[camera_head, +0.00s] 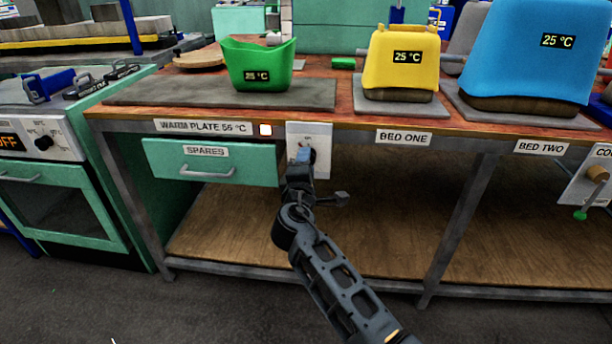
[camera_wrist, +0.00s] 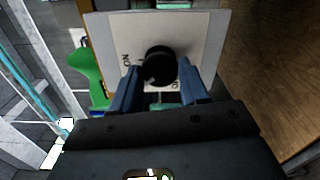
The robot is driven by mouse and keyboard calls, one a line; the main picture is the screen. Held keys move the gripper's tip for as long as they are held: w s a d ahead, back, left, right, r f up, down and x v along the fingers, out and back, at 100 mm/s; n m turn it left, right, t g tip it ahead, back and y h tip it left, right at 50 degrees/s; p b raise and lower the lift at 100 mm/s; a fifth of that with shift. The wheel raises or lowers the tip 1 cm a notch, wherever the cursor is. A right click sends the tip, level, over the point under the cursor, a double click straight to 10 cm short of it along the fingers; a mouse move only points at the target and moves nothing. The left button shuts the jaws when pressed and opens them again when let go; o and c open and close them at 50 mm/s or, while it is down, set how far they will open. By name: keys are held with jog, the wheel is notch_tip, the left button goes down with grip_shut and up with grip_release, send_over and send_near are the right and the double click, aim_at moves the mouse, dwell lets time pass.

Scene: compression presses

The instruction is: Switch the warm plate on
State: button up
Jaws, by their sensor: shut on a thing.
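The warm plate (camera_head: 140,94) is a grey slab on the bench top, with a green tub (camera_head: 265,66) reading 25 °C on it. Its label (camera_head: 203,127) reads WARM PLATE 55 °C; a small square lamp (camera_head: 265,129) with a pale face and orange edge sits beside it. A white switch panel (camera_head: 322,133) is on the bench front. Its round black knob (camera_wrist: 158,66) shows in the wrist view, with printing beside it, ON at left. My gripper (camera_head: 304,154) is shut on the knob, one blue finger on each side (camera_wrist: 158,88). The knob's lower part is partly hidden.
A SPARES drawer (camera_head: 212,162) is left of the panel. A yellow container (camera_head: 400,60) and a blue one (camera_head: 540,50), both reading 25 °C, stand on beds at right. A green oven (camera_head: 60,205) is at left. The wooden lower shelf (camera_head: 400,238) looks bare.

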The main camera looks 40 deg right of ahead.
jog(key=shift+f+m+b, duration=0.15)
jog(key=shift+m+b, duration=3.5)
jog(key=shift+m, duration=0.15)
jog(key=o, duration=1.1)
jog(key=shift+c, duration=0.2)
jog(key=p+v, duration=0.1)
jog(key=v, duration=0.6)
jog(key=shift+s+a, duration=0.25)
jog(key=shift+a, duration=0.05)
